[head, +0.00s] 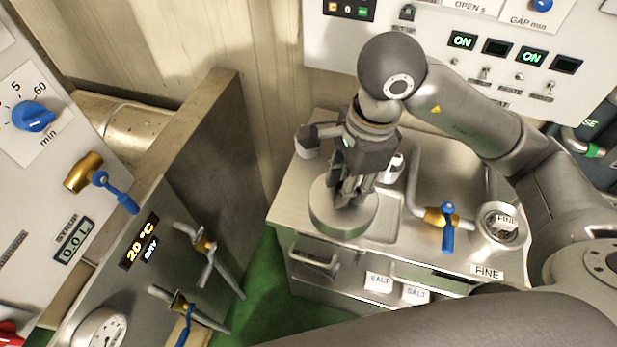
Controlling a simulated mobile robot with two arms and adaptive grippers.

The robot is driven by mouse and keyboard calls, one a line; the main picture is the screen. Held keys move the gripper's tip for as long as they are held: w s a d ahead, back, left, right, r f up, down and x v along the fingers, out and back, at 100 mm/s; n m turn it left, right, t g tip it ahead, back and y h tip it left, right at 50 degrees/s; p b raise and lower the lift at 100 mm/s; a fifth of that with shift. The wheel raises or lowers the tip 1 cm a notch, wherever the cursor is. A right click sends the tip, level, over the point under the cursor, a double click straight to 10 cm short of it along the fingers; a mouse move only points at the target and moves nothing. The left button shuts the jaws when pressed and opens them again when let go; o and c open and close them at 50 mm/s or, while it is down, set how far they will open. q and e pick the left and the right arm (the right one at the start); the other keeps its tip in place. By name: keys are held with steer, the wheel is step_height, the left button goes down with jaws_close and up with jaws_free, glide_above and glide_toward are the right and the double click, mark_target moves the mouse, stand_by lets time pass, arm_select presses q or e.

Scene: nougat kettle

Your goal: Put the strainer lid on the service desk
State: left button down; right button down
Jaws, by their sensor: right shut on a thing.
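The strainer lid (335,222) is a round, flat metal disc, near the left front corner of the service desk (288,208). My right gripper (350,196) points down at the lid from above and is shut on it, near its centre. The fingers hide part of the lid's top. The lid looks level. I cannot tell whether it rests on the desk top or is held just above it. My left gripper is not in view.
A blue-handled tap (447,228) and a round fitting labelled FINE (499,224) stand on the desk's right side. Control panels (500,55) stand behind. Machinery with valves (150,270) is at left, beyond a green floor gap (265,290).

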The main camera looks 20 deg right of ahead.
steer(key=w, duration=0.1)
steer(key=w+a+f, duration=0.1)
steer(key=w+p, duration=0.1)
steer(key=shift+w+a+f, duration=0.15)
steer(key=shift+w, duration=0.15)
steer(key=w+f+p, duration=0.1)
steer(key=f, duration=0.2)
steer(key=w+a+f+p, duration=0.1)
steer(key=w+f, duration=0.1)
steer(key=w+f+p, duration=0.1)
steer(key=w+f, duration=0.1)
steer(key=f, duration=0.1)
steer(key=shift+w+a+f, duration=0.2)
steer(key=shift+a+f, duration=0.1)
steer(key=shift+a, duration=0.1)
steer(key=shift+f+p, duration=0.3)
steer(key=shift+f, duration=0.2)
steer(key=shift+f, duration=0.1)
steer(key=shift+f+b, duration=0.15)
steer(key=shift+b, duration=0.15)
steer(key=c, duration=1.1)
jaws_free()
steer(key=shift+c, duration=0.2)
